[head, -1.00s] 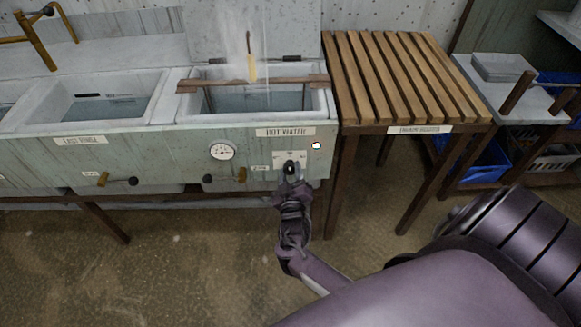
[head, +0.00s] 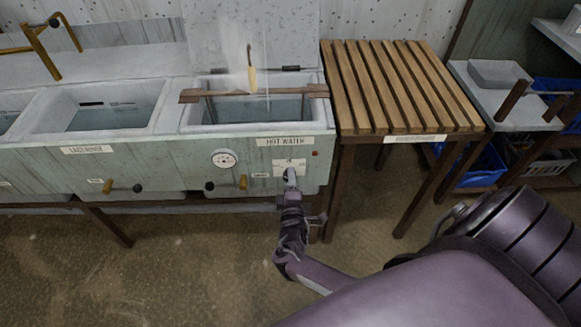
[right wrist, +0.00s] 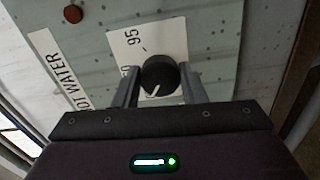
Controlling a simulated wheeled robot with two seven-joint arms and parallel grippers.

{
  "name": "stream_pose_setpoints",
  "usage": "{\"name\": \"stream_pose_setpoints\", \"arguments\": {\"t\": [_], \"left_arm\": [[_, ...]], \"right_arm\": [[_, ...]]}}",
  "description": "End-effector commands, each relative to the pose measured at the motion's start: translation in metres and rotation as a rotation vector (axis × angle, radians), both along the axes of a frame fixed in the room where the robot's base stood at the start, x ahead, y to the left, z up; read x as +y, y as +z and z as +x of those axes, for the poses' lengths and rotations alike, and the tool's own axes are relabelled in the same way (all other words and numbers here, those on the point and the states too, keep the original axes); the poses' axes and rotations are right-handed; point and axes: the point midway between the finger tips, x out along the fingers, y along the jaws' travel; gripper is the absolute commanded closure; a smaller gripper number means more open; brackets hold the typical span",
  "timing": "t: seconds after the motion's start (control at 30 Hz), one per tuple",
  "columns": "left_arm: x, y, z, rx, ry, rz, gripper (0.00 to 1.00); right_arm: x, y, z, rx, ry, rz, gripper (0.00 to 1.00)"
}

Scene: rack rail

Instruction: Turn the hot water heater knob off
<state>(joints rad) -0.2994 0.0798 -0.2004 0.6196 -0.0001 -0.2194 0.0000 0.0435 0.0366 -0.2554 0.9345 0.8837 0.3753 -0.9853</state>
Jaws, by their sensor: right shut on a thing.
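The black hot water heater knob (right wrist: 160,75) sits on a white dial plate (right wrist: 152,40) on the front of the heater panel, with a white pointer line on its face. In the right wrist view the fingers of my right gripper (right wrist: 160,84) stand on both sides of the knob, shut on it. In the head view my right gripper (head: 290,174) is at the plate below the HOT WATER label (head: 286,141) and hides the knob. The indicator light (head: 315,153) is dull red; it also shows in the right wrist view (right wrist: 73,13). My left gripper is not in view.
A round gauge (head: 224,159) and a tap handle (head: 226,184) are left of the knob. The open hot tub (head: 192,117) is above, with a wooden bar (head: 215,94) across it. A slatted wooden table (head: 345,100) stands close on the right.

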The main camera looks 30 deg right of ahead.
Motion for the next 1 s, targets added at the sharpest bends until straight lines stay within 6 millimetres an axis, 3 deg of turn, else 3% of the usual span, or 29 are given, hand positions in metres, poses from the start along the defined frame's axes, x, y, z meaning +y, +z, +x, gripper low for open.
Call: {"name": "stream_pose_setpoints", "arguments": {"t": [0.8, 0.83, 1.0], "left_arm": [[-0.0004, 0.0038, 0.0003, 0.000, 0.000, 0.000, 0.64], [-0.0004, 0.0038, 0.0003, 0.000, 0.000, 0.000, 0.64], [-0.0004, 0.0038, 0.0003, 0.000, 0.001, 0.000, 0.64]], "right_arm": [[0.0006, -0.0007, -0.0002, 0.063, 0.001, -0.099, 0.85], [0.0006, -0.0007, -0.0002, 0.063, 0.001, -0.099, 0.58], [0.0004, -0.0005, -0.0002, 0.061, 0.001, -0.098, 0.41]]}}
